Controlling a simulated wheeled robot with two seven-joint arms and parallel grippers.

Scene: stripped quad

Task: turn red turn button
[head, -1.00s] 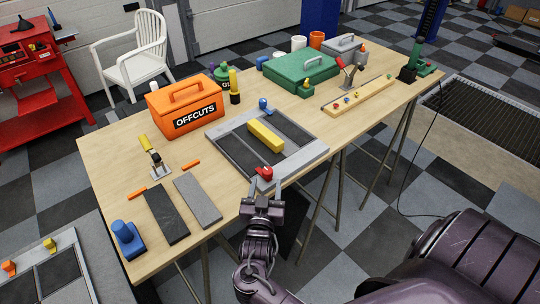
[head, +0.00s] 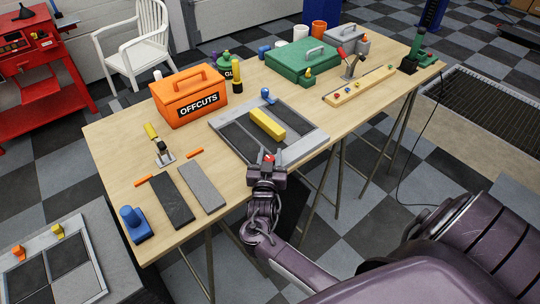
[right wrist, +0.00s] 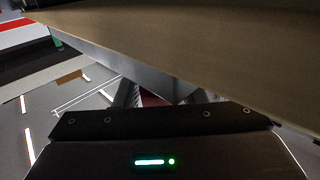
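The red turn button (head: 269,157) sits at the near corner of the grey-framed panel (head: 308,143), by the table's front edge. A blue knob (head: 267,95) stands on the panel's far side, and a yellow bar (head: 267,124) lies across it. My right gripper (head: 267,166) is at the red button, its fingers partly hiding it; whether they press on it is too small to tell. The right wrist view shows the fingers (right wrist: 158,97) under the table's edge, with a dark reddish patch between them. My left gripper is not in view.
An orange OFFCUTS box (head: 189,95) and a green case (head: 301,62) stand farther back on the table (head: 115,150). Left of my gripper lie a dark slab (head: 171,200), a grey slab (head: 202,186) and a blue knobbed block (head: 136,224).

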